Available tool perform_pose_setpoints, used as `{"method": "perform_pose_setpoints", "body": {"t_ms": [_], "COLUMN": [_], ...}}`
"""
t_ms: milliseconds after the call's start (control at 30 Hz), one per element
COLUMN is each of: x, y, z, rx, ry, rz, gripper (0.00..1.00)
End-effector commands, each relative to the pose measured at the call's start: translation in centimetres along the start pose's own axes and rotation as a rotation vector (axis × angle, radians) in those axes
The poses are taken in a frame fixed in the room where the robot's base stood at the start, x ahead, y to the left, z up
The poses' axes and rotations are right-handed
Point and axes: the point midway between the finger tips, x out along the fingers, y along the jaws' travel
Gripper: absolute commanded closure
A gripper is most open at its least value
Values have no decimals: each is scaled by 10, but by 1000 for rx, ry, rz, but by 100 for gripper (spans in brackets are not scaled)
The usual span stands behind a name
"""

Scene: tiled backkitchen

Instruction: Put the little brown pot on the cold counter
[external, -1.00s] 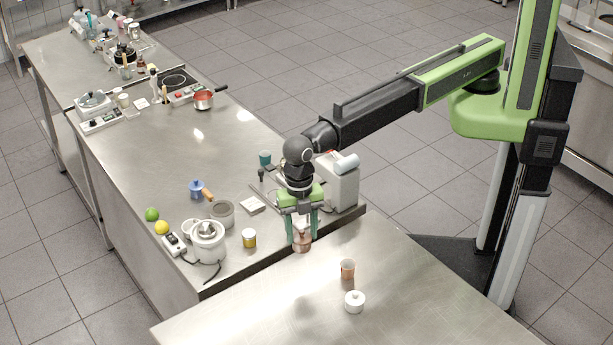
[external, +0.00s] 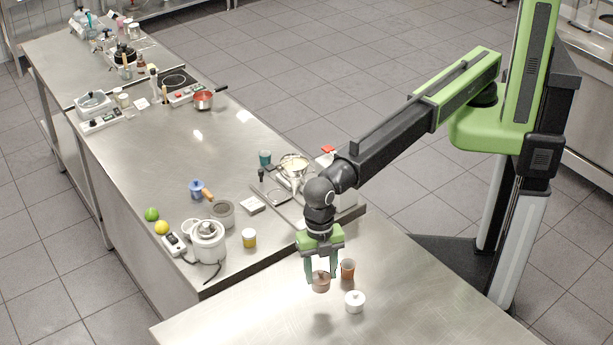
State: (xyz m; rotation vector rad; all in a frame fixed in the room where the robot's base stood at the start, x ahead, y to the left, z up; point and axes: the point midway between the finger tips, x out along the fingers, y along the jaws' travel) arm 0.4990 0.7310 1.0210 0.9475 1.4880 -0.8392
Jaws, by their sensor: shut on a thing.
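The little brown pot (external: 321,283) is held between the fingertips of my gripper (external: 322,277), which is shut on it. The pot looks upright and hangs above the front steel counter (external: 410,300); a dark shadow lies on the steel below and in front of it. I cannot tell which counter is the cold one from markings.
A brown cup (external: 347,268) stands just right of the held pot, and a white lidded pot (external: 355,301) stands to the lower right. The front counter's right part is clear. The long counter (external: 165,170) behind holds a scale, a mortar (external: 222,211) and a white appliance (external: 208,241).

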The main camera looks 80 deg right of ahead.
Motion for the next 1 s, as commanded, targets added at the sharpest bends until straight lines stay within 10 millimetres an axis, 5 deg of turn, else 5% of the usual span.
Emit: {"method": "perform_pose_setpoints", "body": {"t_ms": [33, 200, 367, 633, 1000], "x": [15, 24, 25, 67, 67], "y": [2, 0, -1, -1, -1], "z": [-10, -29, -30, -24, -24], "rx": [-2, 0, 1, 1, 1], "ry": [0, 0, 0, 0, 0], "rz": [0, 0, 0, 0, 0], "gripper": [100, 100, 100, 100, 100]}}
